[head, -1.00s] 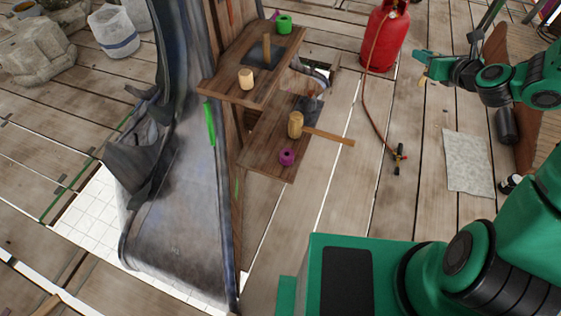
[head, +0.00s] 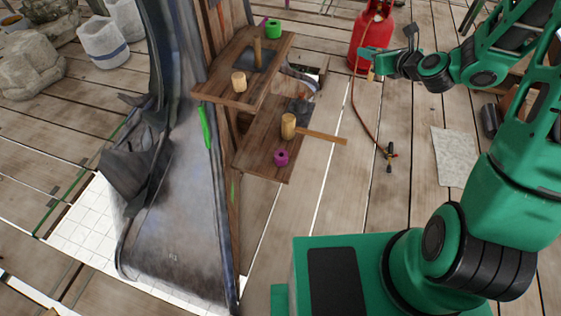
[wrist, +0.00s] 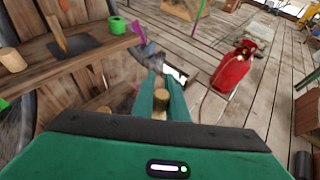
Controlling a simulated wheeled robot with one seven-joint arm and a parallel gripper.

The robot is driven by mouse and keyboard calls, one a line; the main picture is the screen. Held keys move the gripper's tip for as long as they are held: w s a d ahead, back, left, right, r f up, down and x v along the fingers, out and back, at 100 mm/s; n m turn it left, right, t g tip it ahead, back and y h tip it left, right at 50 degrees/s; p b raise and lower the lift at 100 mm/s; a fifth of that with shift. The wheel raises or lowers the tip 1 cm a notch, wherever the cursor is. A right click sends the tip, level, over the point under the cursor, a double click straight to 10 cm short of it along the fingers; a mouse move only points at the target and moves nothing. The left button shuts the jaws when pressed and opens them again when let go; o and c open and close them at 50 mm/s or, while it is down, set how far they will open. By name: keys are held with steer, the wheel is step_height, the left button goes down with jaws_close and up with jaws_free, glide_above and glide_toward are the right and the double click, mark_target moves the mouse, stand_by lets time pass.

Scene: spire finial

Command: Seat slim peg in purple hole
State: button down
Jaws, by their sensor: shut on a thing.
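My gripper (head: 369,66) is in the air to the right of the shelves, in front of the red gas cylinder. In the wrist view its two fingers (wrist: 161,92) are shut on a slim tan wooden peg (wrist: 160,102). A tan bit of the peg shows below the fingers in the head view (head: 371,76). The purple block with the hole (head: 281,157) sits on the front part of the lower shelf, left of and well apart from my gripper. I cannot make it out in the wrist view.
A mallet (head: 288,126) stands on the lower shelf (head: 256,160), its handle jutting right. The upper shelf (head: 228,94) holds a green block (head: 273,29), an upright wooden stick (head: 257,52) and a short wooden cylinder (head: 239,82). The red gas cylinder (head: 370,38) stands behind.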

steer(key=a+f+n+g+y, duration=0.1)
steer(key=a+f+n+y, duration=0.1)
steer(key=a+f, duration=0.6)
steer(key=n+g+y, duration=0.3)
steer(key=n+y, duration=0.1)
glide_above(281, 158)
steer(key=w+d, duration=0.1)
steer(key=w, duration=0.2)
step_height(281, 158, down, 11)
steer(key=s+a+f+n+g, duration=0.1)
steer(key=s+a+f, duration=0.6)
steer(key=a, duration=0.4)
steer(key=shift+y, duration=0.4)
steer(key=shift+w+d+f, duration=1.25)
steer(key=shift+w+f, duration=0.05)
steer(key=shift+f, duration=0.5)
steer(key=shift+w+d+f, duration=1.25)
steer(key=shift+w+f, duration=0.1)
steer(key=shift+f, duration=0.5)
steer(key=shift+w+d+f, duration=1.25)
steer(key=shift+w+f, duration=0.05)
steer(key=shift+f, duration=0.5)
steer(key=c, duration=1.8)
jaws_free()
steer(key=shift+w, duration=0.1)
steer(key=shift+o, duration=0.2)
steer(key=shift+a+r, duration=0.15)
steer(key=shift+r, duration=0.05)
